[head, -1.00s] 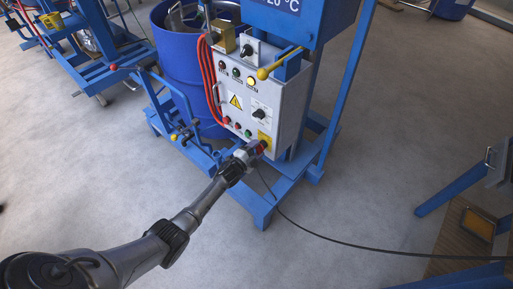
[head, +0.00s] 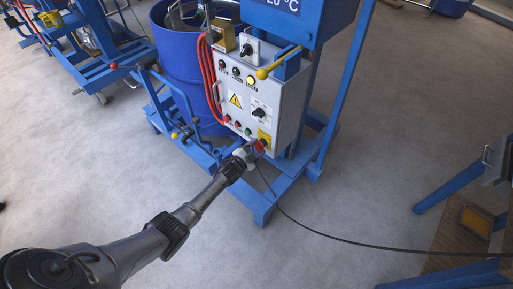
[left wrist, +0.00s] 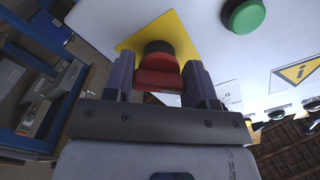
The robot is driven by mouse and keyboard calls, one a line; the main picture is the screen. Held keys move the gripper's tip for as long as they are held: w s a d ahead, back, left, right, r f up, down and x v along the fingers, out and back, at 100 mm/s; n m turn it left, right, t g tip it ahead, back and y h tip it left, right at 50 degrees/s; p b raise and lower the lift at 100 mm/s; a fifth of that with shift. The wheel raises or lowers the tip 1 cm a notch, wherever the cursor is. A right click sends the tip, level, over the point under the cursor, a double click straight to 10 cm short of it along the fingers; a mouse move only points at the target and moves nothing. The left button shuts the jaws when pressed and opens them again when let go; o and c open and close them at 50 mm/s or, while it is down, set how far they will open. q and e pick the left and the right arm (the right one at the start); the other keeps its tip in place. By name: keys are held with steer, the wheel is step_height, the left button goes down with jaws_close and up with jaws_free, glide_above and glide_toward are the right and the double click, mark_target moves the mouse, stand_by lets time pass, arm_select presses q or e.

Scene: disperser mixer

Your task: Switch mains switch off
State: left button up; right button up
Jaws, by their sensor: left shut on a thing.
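The mains switch (head: 260,145) is a red knob on a yellow plate (head: 265,137), low at the right corner of the grey control box (head: 275,105). My left gripper (head: 256,149) reaches it from the front left. In the left wrist view the red knob (left wrist: 158,67) sits between the two fingers of the left gripper (left wrist: 157,76), which is shut on it. The fingers and knob hide part of the yellow plate (left wrist: 180,38). The knob's pointer position cannot be read. My right gripper is not in view.
A lamp (head: 251,80) glows on the box; a green button (left wrist: 244,15) sits near the switch in the wrist view. A yellow lever (head: 278,63) juts out above. A black cable (head: 340,238) runs across the floor. A blue drum (head: 185,70) stands behind. Floor in front is clear.

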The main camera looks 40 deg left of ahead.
arm_select(q)
steer(key=o, duration=0.9)
steer(key=shift+o, duration=0.2)
steer(key=shift+s, duration=0.1)
steer(key=shift+s, duration=0.25)
steer(key=s+p, duration=0.5)
steer(key=s, duration=0.8)
steer(key=shift+a, duration=0.2)
